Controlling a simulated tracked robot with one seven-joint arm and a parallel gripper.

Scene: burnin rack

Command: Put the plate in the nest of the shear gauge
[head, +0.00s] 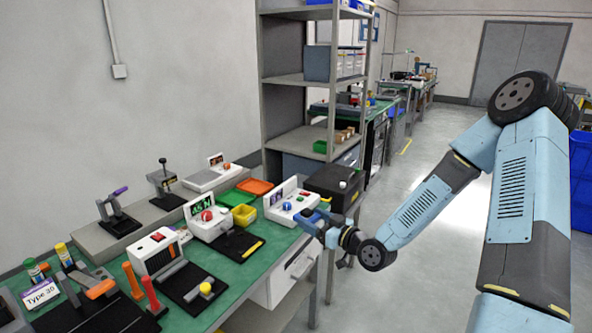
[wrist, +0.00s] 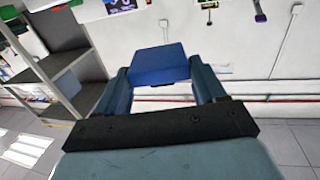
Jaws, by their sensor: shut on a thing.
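In the wrist view my gripper (wrist: 160,78) is shut on a flat-faced blue piece (wrist: 158,62), which I take to be the plate. It is held between both fingers, clear of any surface there. I cannot tell which device is the shear gauge, and no nest shows clearly.
The green bench top (head: 228,278) carries several devices. A yellow bin (head: 243,216), an orange tray (head: 254,187) and a black case (head: 334,185) stand near the instruments. A grey shelf (head: 303,80) rises behind. The floor right of the bench is open.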

